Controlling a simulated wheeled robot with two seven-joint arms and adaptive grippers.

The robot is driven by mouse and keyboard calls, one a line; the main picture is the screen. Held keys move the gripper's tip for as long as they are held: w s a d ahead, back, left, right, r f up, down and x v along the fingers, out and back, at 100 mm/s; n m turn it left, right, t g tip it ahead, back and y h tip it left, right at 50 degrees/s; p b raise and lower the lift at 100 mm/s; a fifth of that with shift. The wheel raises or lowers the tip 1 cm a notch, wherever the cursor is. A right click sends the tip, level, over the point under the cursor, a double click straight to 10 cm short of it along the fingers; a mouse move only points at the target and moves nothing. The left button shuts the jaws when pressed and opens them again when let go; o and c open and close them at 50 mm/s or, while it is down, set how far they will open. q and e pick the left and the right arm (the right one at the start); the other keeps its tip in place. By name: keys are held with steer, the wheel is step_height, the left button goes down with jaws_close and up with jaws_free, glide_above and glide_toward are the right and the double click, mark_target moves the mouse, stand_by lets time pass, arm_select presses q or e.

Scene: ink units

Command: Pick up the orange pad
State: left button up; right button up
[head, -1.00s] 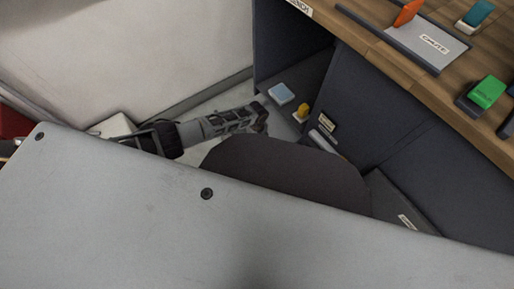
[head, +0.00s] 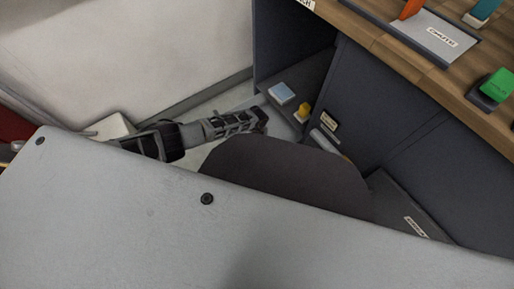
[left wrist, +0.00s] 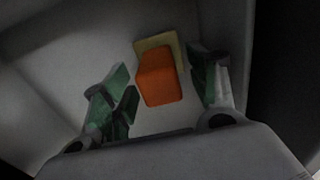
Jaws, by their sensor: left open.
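In the left wrist view an orange pad (left wrist: 160,78), block-shaped, lies with a pale yellow piece (left wrist: 172,48) behind it on a light surface. My left gripper (left wrist: 166,78) is open, with its greenish fingers on either side of the orange pad. I cannot tell whether they touch it. In the head view my left gripper (head: 258,118) is low, beside the dark shelf unit. The pad near it is hidden there. Another orange piece (head: 411,9) stands upright on the wooden desk top. My right gripper is not in view.
The dark shelf unit (head: 290,70) holds a light blue block (head: 281,93) and a yellow piece (head: 303,111). A green block (head: 495,85) and a labelled grey plate (head: 436,38) are on the desk (head: 390,50). A pale wall (head: 130,50) stands behind the arm.

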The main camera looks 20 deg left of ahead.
arm_select(q)
steer(key=c, duration=1.1)
steer(key=shift+r, duration=0.1)
steer(key=shift+r+p, duration=0.95)
steer(key=shift+r, duration=0.35)
step_height(320, 180, up, 6)
steer(key=p, duration=0.3)
steer(key=shift+p, duration=0.3)
steer(key=shift+r+p, duration=0.35)
steer(key=shift+r, duration=0.25)
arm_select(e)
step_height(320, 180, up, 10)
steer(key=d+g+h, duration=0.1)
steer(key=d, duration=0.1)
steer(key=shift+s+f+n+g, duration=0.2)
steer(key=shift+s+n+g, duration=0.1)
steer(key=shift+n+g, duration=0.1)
